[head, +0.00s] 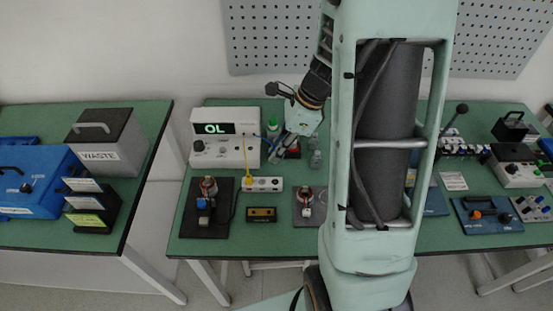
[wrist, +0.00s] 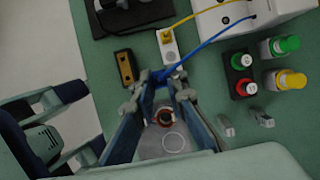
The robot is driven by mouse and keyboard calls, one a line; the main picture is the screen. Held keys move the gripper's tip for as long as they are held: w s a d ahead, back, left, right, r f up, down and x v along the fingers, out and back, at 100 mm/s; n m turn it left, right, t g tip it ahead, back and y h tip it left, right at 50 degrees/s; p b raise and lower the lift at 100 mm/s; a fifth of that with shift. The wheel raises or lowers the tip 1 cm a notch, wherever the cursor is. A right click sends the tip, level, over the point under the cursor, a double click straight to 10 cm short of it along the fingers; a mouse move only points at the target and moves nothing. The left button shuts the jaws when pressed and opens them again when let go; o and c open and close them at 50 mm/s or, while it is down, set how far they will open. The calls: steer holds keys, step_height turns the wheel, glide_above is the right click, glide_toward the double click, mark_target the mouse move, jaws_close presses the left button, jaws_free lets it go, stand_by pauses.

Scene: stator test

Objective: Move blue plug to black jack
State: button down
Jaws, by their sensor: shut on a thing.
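My gripper (wrist: 161,86) is shut on the blue plug (wrist: 162,76), which sits between its fingertips with the blue cable (wrist: 208,42) running up and right. In the head view my gripper (head: 276,154) hangs in front of the meter's right side; the plug is too small to tell there. A white socket strip (wrist: 169,47) lies just beyond the fingertips in the wrist view, with a yellow plug (wrist: 166,37) in it. The strip (head: 266,184) is below the gripper in the head view. I cannot make out which socket is the black jack.
The meter (head: 210,150) reads OL. A stator with a copper coil (wrist: 165,117) shows between my fingers. A brown block (wrist: 126,68) lies left of the strip. Red, green and yellow-topped items (wrist: 289,79) stand at right. Small grey pieces (wrist: 262,117) lie nearby.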

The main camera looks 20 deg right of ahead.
steer(key=shift+w+d, duration=0.3)
steer(key=shift+w, duration=0.6)
steer(key=shift+f, duration=0.1)
steer(key=shift+f+b, duration=3.8)
steer(key=shift+f, duration=1.4)
steer(key=shift+f+b, duration=0.55)
steer(key=shift+f, duration=0.6)
steer(key=c, duration=1.8)
jaws_free()
steer(key=shift+c, duration=0.2)
